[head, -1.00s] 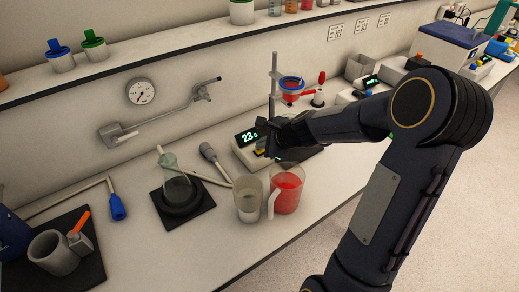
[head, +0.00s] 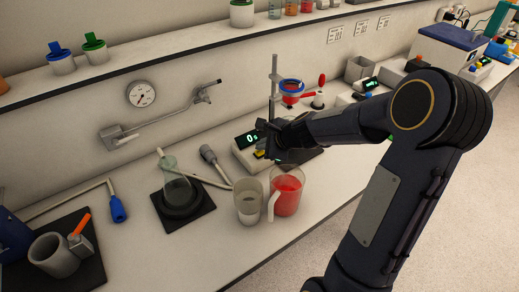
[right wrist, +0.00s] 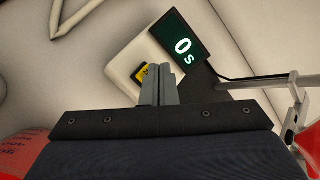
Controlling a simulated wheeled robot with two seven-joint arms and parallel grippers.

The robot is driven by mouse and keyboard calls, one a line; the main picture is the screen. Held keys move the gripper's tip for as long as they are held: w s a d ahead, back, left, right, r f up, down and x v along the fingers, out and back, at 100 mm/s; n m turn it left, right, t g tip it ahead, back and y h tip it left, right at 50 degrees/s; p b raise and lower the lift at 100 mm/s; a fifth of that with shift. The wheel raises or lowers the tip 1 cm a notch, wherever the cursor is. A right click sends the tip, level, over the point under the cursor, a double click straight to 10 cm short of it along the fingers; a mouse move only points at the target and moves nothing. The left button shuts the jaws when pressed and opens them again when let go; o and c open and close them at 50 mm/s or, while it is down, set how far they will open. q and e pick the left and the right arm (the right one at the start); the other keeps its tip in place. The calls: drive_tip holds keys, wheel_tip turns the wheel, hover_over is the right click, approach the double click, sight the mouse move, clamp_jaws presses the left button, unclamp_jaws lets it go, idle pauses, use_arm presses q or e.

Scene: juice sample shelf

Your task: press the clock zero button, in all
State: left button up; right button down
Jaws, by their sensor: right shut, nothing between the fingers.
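The clock (head: 246,150) is a pale box with a dark display on the bench, and its display reads "0 s". The right wrist view shows the same reading on the display (right wrist: 181,46). A yellow button (right wrist: 141,74) sits on the box beside the display, partly hidden behind my fingertips. My right gripper (right wrist: 158,72) is shut and empty, with its fingertips right at the button; I cannot tell whether they touch it. In the head view the right gripper (head: 268,148) is over the clock. My left gripper is not in view.
A beaker of red liquid (head: 287,193) and a beaker of clear liquid (head: 248,203) stand in front of the clock. A stand with a blue-rimmed funnel (head: 291,85) rises behind it. A flask (head: 175,180) sits on a dark pad to the left.

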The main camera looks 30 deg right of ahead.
drive_tip(key=shift+r, duration=0.45)
drive_tip(key=shift+r, duration=0.1)
wheel_tip(320, 180, up, 5)
drive_tip(key=p, duration=0.5)
idle(0.5)
drive_tip(key=s+a+r+n+y, duration=0.1)
drive_tip(key=s+a+r+n, duration=0.4)
drive_tip(key=s+r+n, duration=0.1)
drive_tip(key=s+a+n+g, duration=0.1)
drive_tip(key=s+a+n, duration=0.2)
drive_tip(key=s+n, duration=0.5)
drive_tip(key=s+a+f+n+g+b, duration=0.1)
drive_tip(key=s+a+n, duration=0.3)
drive_tip(key=s+n, duration=0.4)
drive_tip(key=s+g, duration=0.1)
drive_tip(key=s, duration=0.5)
